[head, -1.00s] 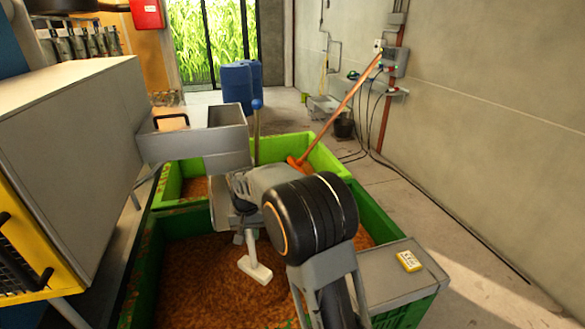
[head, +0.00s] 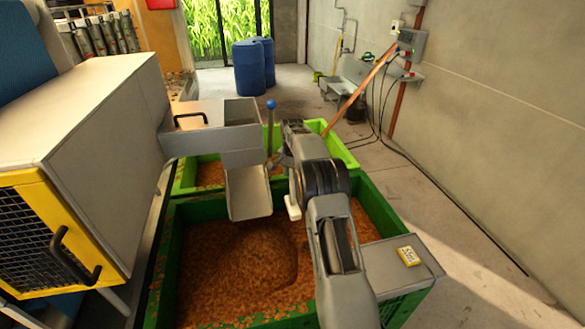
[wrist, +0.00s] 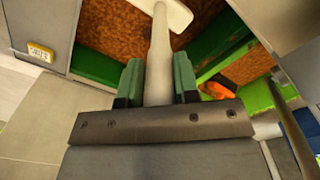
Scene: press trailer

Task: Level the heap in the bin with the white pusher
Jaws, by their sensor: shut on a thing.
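The white pusher (head: 293,207) hangs from my gripper, its head near the far right part of the heap. In the wrist view, my gripper (wrist: 158,82) is shut on the pusher's pale handle (wrist: 160,55), with a green finger on each side. The dark green bin (head: 385,215) holds a heap of orange-brown crumbs (head: 240,262). The heap has a rounded mound with a hollow edge on its right. My arm hides part of the bin's right side and the gripper itself in the head view.
A grey chute (head: 248,192) hangs over the bin's far side. A grey ledge with a yellow device (head: 408,256) is at the right. The press housing (head: 95,110) stands left.

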